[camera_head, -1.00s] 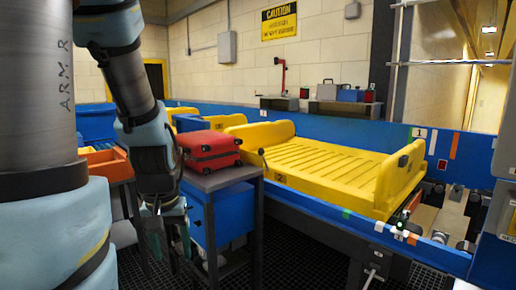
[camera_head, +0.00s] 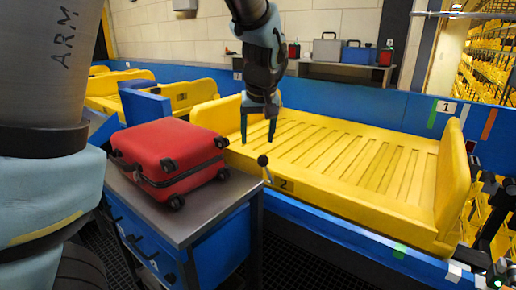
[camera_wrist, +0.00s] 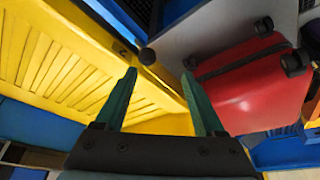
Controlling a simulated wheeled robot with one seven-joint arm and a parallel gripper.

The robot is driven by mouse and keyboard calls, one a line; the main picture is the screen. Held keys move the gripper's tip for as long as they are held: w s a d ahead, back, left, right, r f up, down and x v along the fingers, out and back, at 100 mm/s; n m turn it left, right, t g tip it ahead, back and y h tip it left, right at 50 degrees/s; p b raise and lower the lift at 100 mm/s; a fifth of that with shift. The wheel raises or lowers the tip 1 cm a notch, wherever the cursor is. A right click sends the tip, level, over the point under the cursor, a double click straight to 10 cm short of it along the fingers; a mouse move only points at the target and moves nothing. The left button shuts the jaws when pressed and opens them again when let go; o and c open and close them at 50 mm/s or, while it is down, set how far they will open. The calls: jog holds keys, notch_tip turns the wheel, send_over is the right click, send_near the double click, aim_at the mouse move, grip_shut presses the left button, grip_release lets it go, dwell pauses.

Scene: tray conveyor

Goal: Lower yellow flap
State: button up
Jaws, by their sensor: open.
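A yellow slatted tray (camera_head: 350,165) numbered 2 lies on the conveyor, its bed also showing at left in the wrist view (camera_wrist: 60,65). An upright yellow panel (camera_head: 453,185) stands at its right end and another (camera_head: 212,113) at its left end. I cannot tell for sure which part is the flap. A lever with a black ball knob (camera_head: 262,160) stands at the tray's near edge; the knob (camera_wrist: 148,56) also shows in the wrist view. My gripper (camera_head: 258,136) points down over the tray's left part, fingers (camera_wrist: 158,76) apart with nothing between them.
A red suitcase (camera_head: 170,160) lies on a grey-topped blue cart (camera_head: 188,222) left of the tray, close to my arm. A blue rail (camera_head: 350,226) runs along the near side. More yellow trays (camera_head: 105,92) stand behind left. Cases (camera_head: 328,48) sit on the back shelf.

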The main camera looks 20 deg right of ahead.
aim_at(263, 156)
jog(key=w+d+f, duration=0.1)
jog(key=f, duration=0.2)
jog(key=w+d+f+p, duration=0.1)
jog(key=f, duration=0.2)
jog(key=w+d+f+p, duration=0.1)
jog(key=f, duration=0.2)
jog(key=shift+w+d, duration=0.2)
jog(key=shift+w, duration=0.15)
grip_shut()
dwell(0.4)
dwell(0.9)
